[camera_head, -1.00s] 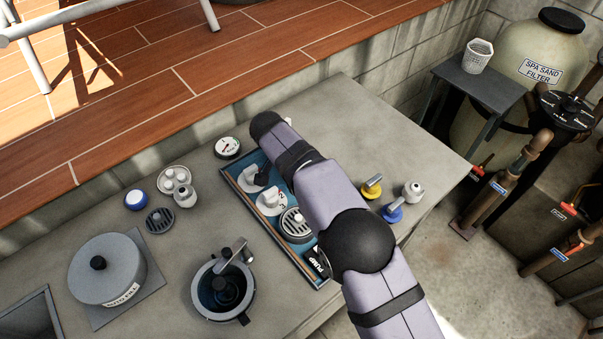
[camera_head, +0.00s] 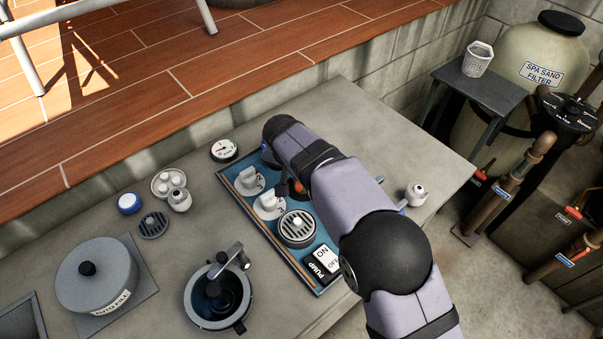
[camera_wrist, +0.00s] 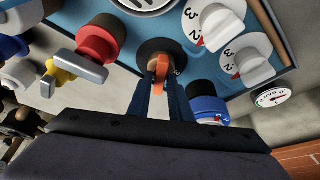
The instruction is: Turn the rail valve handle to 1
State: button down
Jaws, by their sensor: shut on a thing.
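My gripper (camera_wrist: 161,80) is shut on an orange handle (camera_wrist: 161,68) that stands on a round black base (camera_wrist: 153,49) at the blue panel (camera_wrist: 284,14). Two white numbered dials with raised grips, an upper one (camera_head: 247,181) and a lower one (camera_head: 270,205), sit on the panel. The wrist view shows 2 and 3 beside red marks on both. No 1 is readable, and I cannot tell which part is the rail valve.
A round grille (camera_head: 298,228) and a pump switch (camera_head: 321,262) are on the panel. In the wrist view, a red knob (camera_wrist: 100,40) and a blue-and-black knob (camera_wrist: 208,104) stand close to my fingers. A pressure gauge (camera_head: 223,150) is beside the panel.

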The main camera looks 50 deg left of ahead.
jog(key=shift+r, duration=0.1)
jog(key=c, duration=1.8)
grip_release()
jog(key=shift+o, duration=0.2)
jog(key=shift+b+v, duration=1.2)
jog(key=shift+v, duration=2.45)
